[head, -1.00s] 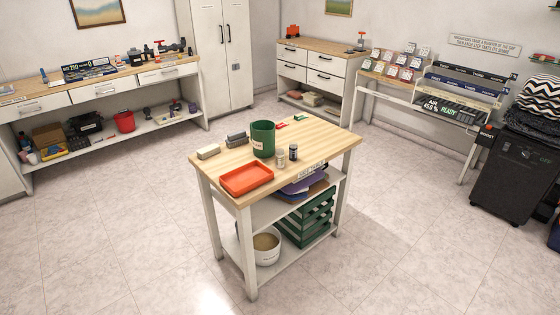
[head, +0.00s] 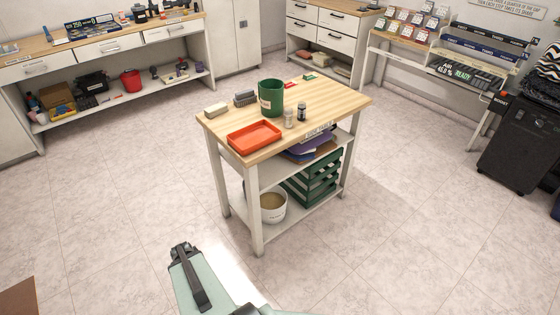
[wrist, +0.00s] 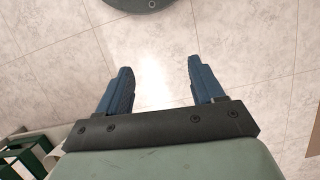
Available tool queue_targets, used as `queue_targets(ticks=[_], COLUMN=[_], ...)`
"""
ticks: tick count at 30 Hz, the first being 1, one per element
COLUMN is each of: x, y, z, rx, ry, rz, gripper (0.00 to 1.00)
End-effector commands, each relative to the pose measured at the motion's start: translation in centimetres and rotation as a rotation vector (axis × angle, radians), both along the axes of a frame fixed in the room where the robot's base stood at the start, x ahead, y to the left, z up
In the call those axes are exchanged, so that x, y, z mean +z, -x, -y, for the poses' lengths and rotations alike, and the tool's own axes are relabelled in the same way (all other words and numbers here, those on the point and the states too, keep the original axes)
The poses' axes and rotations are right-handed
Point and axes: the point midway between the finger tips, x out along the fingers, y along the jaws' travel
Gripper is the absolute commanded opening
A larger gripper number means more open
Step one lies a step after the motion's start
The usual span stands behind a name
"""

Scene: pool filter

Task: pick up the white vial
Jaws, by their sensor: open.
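The white vial (head: 288,118) is a small pale bottle with a lighter cap, standing upright on the wooden top of the small table. A dark vial (head: 301,112) stands close to its right, and a green cup (head: 271,98) is just behind it to the left. My gripper (wrist: 159,68) shows in the wrist view, its two blue fingers wide apart with only floor tiles between them. It is empty and away from the vial, which the wrist view does not show. In the head view my pale green arm enters at the bottom, in front of the table.
The table (head: 345,97) also holds an orange tray (head: 254,137), a beige block (head: 216,110), a grey brush-like block (head: 245,98) and small red and green items. Green crates (head: 312,182) and a white bucket (head: 273,207) sit below. Open floor surrounds the table.

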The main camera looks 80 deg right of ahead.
Motion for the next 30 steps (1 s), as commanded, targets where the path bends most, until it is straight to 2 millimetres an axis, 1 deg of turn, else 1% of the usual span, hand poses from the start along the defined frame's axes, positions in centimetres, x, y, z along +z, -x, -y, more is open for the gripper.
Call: queue_targets(ticks=[1,8,14,23,26,30], x=[0.4,2.5,4.6,8.5,10.0,12.5], y=[0.3,2.2,4.6,9.6,11.7,14.9], z=[1.6,7.6,12.9,21.1,23.9,27.8], rx=[-0.037,-0.185,-0.319,-0.528,-0.598,-0.688], ry=[0.012,0.056,0.099,0.186,0.224,0.285], rz=[0.012,0.062,0.112,0.205,0.243,0.301], gripper=[0.67,0.67,0.67,0.67,0.67,0.67])
